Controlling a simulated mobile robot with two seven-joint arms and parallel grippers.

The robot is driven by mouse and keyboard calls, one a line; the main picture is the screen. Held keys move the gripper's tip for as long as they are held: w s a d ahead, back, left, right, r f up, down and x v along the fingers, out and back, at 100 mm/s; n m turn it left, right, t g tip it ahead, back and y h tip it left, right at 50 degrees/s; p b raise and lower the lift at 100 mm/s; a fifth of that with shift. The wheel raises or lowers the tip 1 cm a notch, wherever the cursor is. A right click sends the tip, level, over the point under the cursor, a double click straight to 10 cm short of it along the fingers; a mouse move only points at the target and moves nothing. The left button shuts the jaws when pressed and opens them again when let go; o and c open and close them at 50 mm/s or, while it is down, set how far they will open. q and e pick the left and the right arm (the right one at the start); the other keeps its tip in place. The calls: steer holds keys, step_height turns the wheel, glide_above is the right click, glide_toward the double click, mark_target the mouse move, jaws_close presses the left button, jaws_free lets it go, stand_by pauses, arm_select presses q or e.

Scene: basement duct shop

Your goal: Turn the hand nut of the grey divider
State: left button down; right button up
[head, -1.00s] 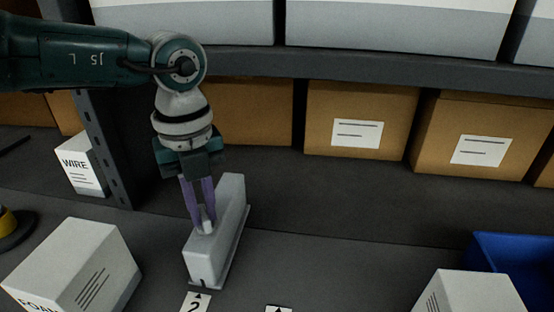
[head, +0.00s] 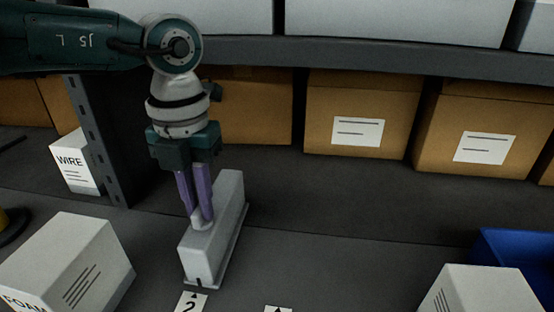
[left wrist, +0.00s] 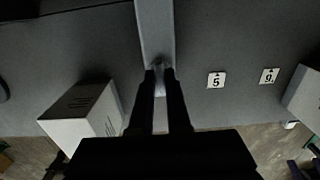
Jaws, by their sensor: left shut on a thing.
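The grey divider (head: 215,238) stands upright on the dark bench, left of the middle in the head view. It also shows in the left wrist view as a pale bar (left wrist: 155,30). My left gripper (head: 200,218) points down at the divider's top, with its purple fingers shut on the hand nut (head: 202,225). The fingers largely hide the nut. In the left wrist view the fingertips (left wrist: 159,72) close around a small pale piece of the nut at the divider.
A FOAM box (head: 65,265) stands left of the divider and a WIRE box (head: 75,163) behind it, by a dark shelf post (head: 97,140). Cardboard boxes (head: 360,115) line the back. A blue bin (head: 520,255) and white box (head: 480,290) are at right.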

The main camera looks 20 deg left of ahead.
stand_by(0.4)
arm_select(q)
steer(key=c, duration=0.9)
jaws_free()
